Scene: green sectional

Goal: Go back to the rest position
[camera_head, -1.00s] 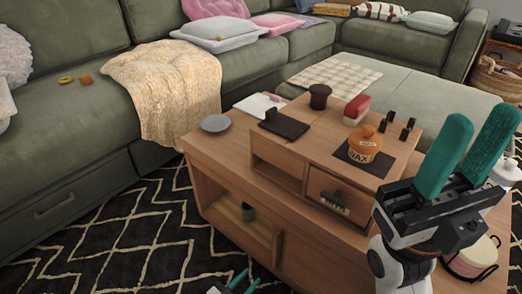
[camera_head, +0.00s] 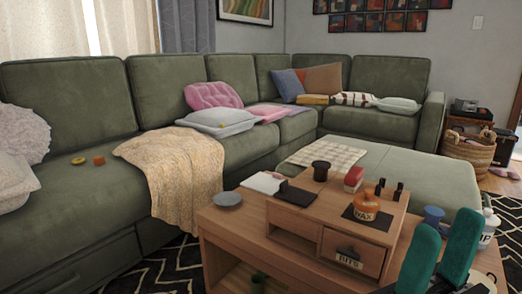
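My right gripper (camera_head: 439,260) is at the lower right, in front of the near right part of the wooden coffee table (camera_head: 232,230). Its two teal fingers stand upright with a gap between them, and I see nothing held in the gap. My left gripper does not show. On the table's raised box are an orange wax jar (camera_head: 367,206) on a dark mat, a dark cup (camera_head: 321,170), a red and white block (camera_head: 353,179), a black flat item (camera_head: 296,194) and small dark bottles. The box's drawer (camera_head: 352,252) is labelled BITS.
A green sectional sofa (camera_head: 75,208) runs along the left and back, with a cream blanket (camera_head: 178,165) and pillows. A green ottoman (camera_head: 440,185) stands behind the table. A blue cup (camera_head: 433,216) and a white canister (camera_head: 488,230) are near my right gripper.

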